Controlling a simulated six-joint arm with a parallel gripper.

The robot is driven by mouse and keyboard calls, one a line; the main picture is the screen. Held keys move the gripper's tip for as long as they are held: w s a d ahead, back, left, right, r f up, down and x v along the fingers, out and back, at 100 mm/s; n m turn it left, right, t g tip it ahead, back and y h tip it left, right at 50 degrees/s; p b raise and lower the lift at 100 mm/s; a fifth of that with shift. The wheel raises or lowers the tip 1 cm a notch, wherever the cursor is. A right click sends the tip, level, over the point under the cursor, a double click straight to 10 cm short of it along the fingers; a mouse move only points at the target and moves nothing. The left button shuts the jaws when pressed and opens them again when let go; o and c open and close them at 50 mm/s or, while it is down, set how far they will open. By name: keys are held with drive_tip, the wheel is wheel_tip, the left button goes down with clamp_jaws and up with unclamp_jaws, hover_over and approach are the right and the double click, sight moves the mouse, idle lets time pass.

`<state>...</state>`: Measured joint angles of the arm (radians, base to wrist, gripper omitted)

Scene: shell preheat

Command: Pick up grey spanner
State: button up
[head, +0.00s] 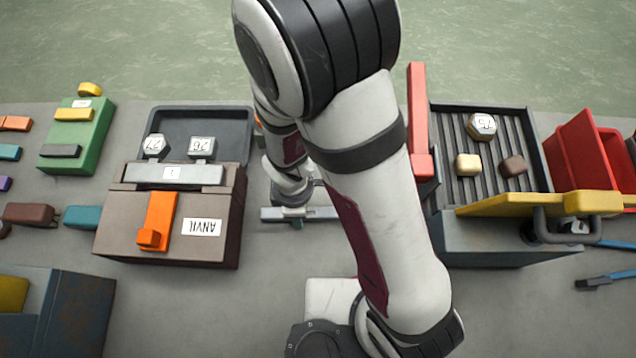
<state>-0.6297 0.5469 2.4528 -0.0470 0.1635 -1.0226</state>
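I cannot single out a grey spanner with certainty. My gripper (300,213) points down near the middle of the bench, partly hidden by my own arm. A light grey bar shape shows at its lower end, and I cannot tell whether it is the gripper's body or a separate thing. The fingertips are hidden, so its opening cannot be seen. A long grey bar (150,174) with a white label lies across the brown anvil block (120,236) to the left. A dark grey bar (60,151) lies on the green block (90,137) at the far left.
A dark tray (180,124) with two numbered pieces stands behind the anvil. An orange piece (162,215) is on the anvil's front. A ribbed dark rack (480,185), a red bin (585,150), a yellow bar (510,207) and blue-handled tools (612,279) are at right.

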clamp_jaws()
idle(1.1)
